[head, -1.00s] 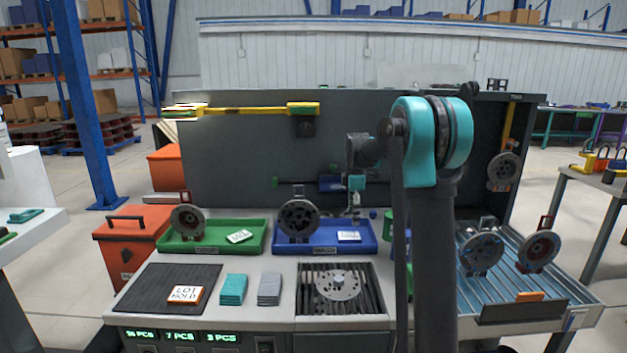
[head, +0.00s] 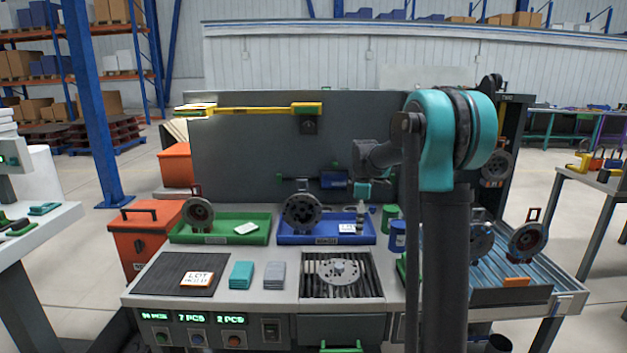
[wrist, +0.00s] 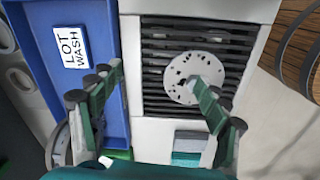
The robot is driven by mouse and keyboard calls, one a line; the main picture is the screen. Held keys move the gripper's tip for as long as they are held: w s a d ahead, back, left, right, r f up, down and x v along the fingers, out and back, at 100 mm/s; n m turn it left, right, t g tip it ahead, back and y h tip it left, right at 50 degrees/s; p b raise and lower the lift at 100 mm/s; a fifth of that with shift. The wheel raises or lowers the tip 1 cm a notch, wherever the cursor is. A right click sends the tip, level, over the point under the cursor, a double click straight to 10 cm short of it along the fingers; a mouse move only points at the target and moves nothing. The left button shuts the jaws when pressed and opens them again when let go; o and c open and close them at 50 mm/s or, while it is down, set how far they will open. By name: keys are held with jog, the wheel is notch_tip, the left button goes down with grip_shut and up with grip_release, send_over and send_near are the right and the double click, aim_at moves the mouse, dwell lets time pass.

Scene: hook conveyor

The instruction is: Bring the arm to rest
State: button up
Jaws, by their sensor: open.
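My gripper (head: 361,216) hangs at the right end of the blue tray in the head view, with my arm bent above it. In the wrist view, my gripper (wrist: 157,84) has its two green-and-grey fingers spread wide with nothing between them. The blue tray (wrist: 97,25) with its LOT WASH card (wrist: 70,47) lies under the left finger. The slatted grate (wrist: 160,35) with a drilled disc (wrist: 188,72) lies under the right finger. The fingers look apart from both, but their height is hard to judge.
A green tray (head: 255,223) holds a ringed part, and the blue tray (head: 285,238) holds a flanged part (head: 302,208). Green and blue canisters (head: 397,236) stand beside my arm. A roller tray (head: 560,291) is at right, an orange bin (head: 137,250) at left. A grey panel (head: 240,150) stands behind.

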jog(key=s+d+f+m+t, duration=0.1)
jog(key=s+f+m, duration=0.3)
jog(key=s, duration=0.7)
jog(key=s+d+f+m+t, duration=0.1)
jog(key=s+f+m, duration=0.3)
jog(key=s, duration=0.8)
jog(key=s+d+f+m+t, duration=0.1)
jog(key=s+f+m, duration=0.3)
jog(key=s+m, duration=0.4)
jog(key=s, duration=0.3)
jog(key=shift+s+d+f+t, duration=0.15)
jog(key=shift+s+f+t, duration=0.1)
jog(key=shift+f+t, duration=0.15)
